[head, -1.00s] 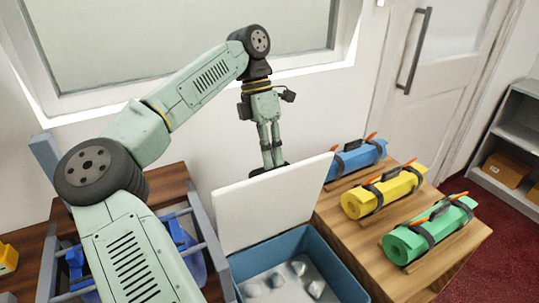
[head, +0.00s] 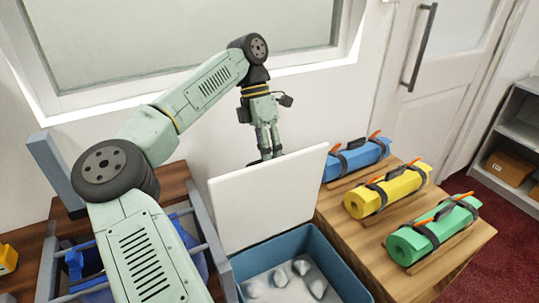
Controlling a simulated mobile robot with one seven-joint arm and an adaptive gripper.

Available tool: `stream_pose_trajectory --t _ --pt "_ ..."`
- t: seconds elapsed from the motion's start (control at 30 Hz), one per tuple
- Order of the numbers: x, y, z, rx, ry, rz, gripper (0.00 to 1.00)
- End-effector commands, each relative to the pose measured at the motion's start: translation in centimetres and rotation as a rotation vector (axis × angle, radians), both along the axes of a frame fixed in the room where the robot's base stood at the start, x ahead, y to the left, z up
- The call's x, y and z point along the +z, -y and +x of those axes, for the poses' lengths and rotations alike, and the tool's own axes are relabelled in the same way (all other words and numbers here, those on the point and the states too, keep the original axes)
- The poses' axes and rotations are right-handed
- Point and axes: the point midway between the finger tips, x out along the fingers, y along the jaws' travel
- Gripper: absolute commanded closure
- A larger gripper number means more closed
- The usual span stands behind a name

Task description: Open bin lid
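The blue bin (head: 342,262) stands low in the middle of the head view, with several pale lumps (head: 280,277) inside. Its white lid (head: 267,199) stands raised along the bin's far side, near upright, and the bin's inside shows. My gripper (head: 265,160) points down just behind the lid's top edge. Its fingertips are partly hidden by the lid, and I cannot tell whether they touch it. I see nothing held, but the gap between the fingers is too small to judge.
Blue (head: 357,158), yellow (head: 388,191) and green (head: 433,231) strapped rolls lie on a wooden counter (head: 441,269) to the right. A blue-grey frame (head: 52,170) stands at left, partly behind my arm. A wall and window are close behind my gripper.

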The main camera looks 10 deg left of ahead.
Motion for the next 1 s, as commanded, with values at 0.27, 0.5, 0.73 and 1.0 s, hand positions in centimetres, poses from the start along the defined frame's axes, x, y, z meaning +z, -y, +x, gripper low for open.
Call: stream_pose_trajectory --t 0.27,0.5,0.73,1.0 --pt "0.4 0.0 0.0 0.003 0.001 -0.001 0.69" --pt "1.7 -0.3 0.5 0.006 0.0 0.002 0.69" --pt "4.9 -1.2 1.9 0.007 0.002 0.006 0.69" --pt "6.7 -1.7 2.7 0.002 -0.002 0.001 0.69"
